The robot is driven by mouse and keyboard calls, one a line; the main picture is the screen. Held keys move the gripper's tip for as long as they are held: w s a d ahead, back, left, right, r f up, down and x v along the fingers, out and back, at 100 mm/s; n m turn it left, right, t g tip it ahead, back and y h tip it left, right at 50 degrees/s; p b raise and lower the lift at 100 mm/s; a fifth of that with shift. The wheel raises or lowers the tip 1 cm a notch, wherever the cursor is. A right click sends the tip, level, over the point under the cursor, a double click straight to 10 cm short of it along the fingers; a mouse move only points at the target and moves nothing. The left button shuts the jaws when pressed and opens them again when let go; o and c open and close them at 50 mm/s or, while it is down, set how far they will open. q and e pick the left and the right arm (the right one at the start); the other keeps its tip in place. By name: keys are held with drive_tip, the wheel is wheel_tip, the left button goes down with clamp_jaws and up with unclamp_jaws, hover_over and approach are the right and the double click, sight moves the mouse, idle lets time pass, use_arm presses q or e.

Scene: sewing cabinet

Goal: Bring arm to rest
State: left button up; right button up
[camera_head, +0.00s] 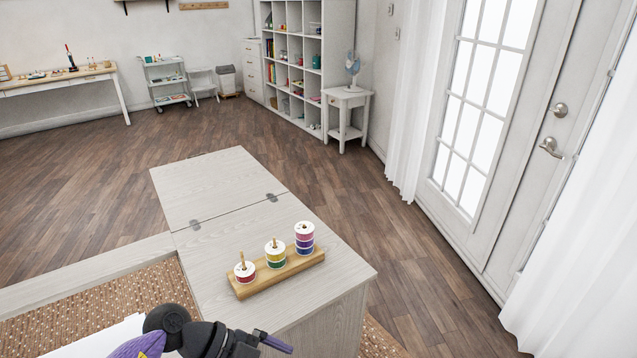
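One arm of mine, which looks like the left, comes in at the bottom edge, left of the middle. Its purple and black links lead to the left gripper (274,342), whose thin purple finger points right. The gripper is partly cut off by the frame, so whether it is open or shut is not clear. No object shows in it. It appears in front of the near side of the pale cabinet top (230,238). My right gripper is not in view.
A wooden spool rack (270,281) stands on the cabinet top, holding a red spool (245,277), yellow-green spools (276,258) and a pink-purple stack (304,240). A woven rug (110,300) lies at left. The wood floor (90,190) beyond is clear.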

use_arm(q)
wheel_tip(320, 180, down, 10)
drive_tip(key=w+a+r+n+t, duration=0.1)
drive_tip(key=w+a+n+t, duration=0.1)
drive_tip(key=n+t, duration=0.9)
drive_tip(key=s+a+f+n+y, duration=0.6)
drive_tip(key=s+f+y, duration=0.15)
drive_tip(key=f, duration=0.45)
drive_tip(key=s+a+f+n+g+y, duration=0.1)
drive_tip(key=s+f+g, duration=0.2)
drive_tip(key=s, duration=0.6)
drive_tip(key=s+f+n+g+y, duration=0.1)
drive_tip(key=s+f+g, duration=0.2)
drive_tip(key=s, duration=0.5)
drive_tip(key=s+a+f+n+g+y, duration=0.1)
drive_tip(key=s+f+g, duration=0.3)
drive_tip(key=s, duration=0.5)
drive_tip(key=shift+s+a, duration=0.3)
drive_tip(key=shift+a, duration=0.05)
